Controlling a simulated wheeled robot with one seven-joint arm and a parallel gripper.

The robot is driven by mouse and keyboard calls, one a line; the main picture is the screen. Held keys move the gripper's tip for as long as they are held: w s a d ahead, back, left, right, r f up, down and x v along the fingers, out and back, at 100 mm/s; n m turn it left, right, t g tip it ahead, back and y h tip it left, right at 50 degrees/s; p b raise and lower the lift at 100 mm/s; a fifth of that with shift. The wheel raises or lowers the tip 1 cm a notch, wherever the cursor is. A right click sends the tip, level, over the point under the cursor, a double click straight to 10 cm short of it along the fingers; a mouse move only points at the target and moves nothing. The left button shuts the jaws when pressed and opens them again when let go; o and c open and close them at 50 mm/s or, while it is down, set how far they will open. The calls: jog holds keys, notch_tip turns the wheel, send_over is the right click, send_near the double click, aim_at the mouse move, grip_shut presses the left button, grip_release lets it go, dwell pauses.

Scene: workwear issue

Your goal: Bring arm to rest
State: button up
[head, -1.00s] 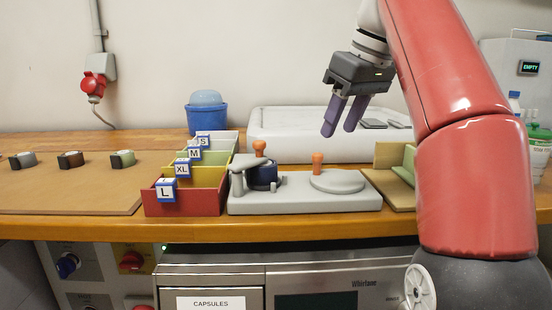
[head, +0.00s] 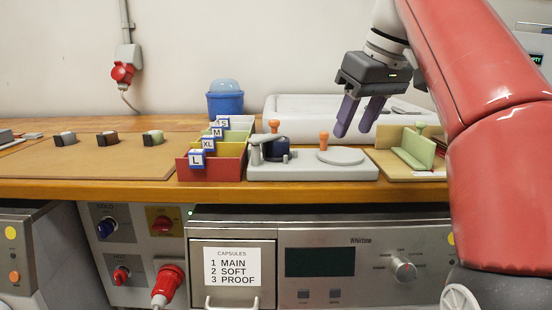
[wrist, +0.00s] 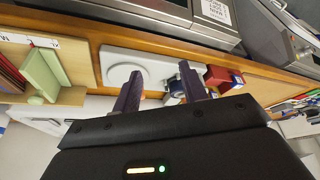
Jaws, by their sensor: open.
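My gripper (head: 357,116) hangs in the air above the right part of the grey fixture in the head view, with its two purple fingers pointing down. The fingers are apart and nothing is between them. In the wrist view both fingers (wrist: 159,92) show spread and empty. My red arm comes in from the right side of the head view. The gripper seems clear of everything below it.
The wooden bench (head: 90,189) bears a grey fixture (head: 310,171) with orange knobs, size-labelled bins (head: 222,170), a green angled stand (head: 412,151), a blue tub (head: 225,103) and a white tray (head: 290,108). Several small clips sit on a brown mat (head: 70,158). Below is a metal machine (head: 345,235).

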jog(key=s+f+m, duration=0.2)
jog(key=s+f, duration=0.4)
jog(key=f, duration=0.5)
jog(key=s+d+f+m+t+h, duration=0.1)
jog(key=s+f+m, duration=0.1)
jog(key=s+f, duration=0.4)
jog(key=s+d+f+m+h, duration=0.1)
jog(key=s+f, duration=0.5)
jog(key=f, duration=0.9)
jog(key=shift+d+f+m+t, duration=0.3)
jog(key=shift+f+m, duration=0.1)
jog(key=shift+m, duration=0.2)
